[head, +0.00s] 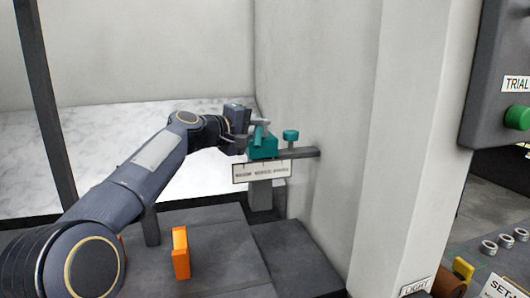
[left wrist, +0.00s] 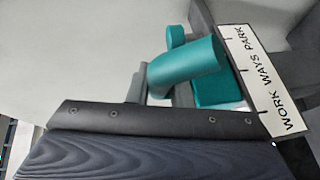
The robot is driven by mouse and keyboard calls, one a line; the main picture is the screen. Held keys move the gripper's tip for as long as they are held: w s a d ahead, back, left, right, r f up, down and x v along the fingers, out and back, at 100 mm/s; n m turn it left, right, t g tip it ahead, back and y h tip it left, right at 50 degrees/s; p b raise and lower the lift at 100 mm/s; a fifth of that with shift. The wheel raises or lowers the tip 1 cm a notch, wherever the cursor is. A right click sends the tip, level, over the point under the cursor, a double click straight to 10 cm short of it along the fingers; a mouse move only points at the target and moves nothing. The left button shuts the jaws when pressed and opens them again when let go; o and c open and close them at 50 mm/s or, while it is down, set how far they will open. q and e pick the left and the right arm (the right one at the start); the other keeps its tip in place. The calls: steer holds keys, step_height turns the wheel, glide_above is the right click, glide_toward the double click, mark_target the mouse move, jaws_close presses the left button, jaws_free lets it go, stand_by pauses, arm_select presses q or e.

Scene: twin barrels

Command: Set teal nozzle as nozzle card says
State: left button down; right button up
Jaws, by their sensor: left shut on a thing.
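The teal nozzle (head: 263,149) sits on a grey bar that juts from the pale wall. It has a block body and a slanted round tube (left wrist: 188,66). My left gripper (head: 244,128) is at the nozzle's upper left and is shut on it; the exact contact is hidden. A white scale plate (head: 262,171) hangs below the bar. In the left wrist view the plate reads "WORK WAYS PARK", with tick marks along its edge. A teal knob (head: 290,135) stands on the bar right of the nozzle. No nozzle card can be made out. My right gripper is not in view.
An orange block (head: 180,252) stands on the dark grey surface below my left arm. A pale pillar (head: 400,130) rises right of the bar. At far right are a green button (head: 517,118) under a "TRIAL" label and a panel with several knobs.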

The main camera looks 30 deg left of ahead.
arm_select(q)
steer(key=shift+s+a+m+g+h+p, duration=0.1)
steer(key=shift+a+m+g+h+p, duration=0.35)
steer(key=shift+m+h, duration=0.45)
steer(key=m+h+p, duration=0.1)
steer(key=m+g+h+p, duration=0.1)
steer(key=h, duration=0.1)
steer(key=shift+s+a+r+p, duration=0.2)
steer(key=shift+a+p, duration=0.1)
steer(key=shift+a, duration=0.1)
steer(key=shift+f+m+g+h+p, duration=0.15)
steer(key=shift+m+g+h+p, duration=0.2)
steer(key=shift+m+g+h, duration=0.1)
steer(key=c, duration=1.6)
jaws_free()
steer(key=shift+f, duration=0.1)
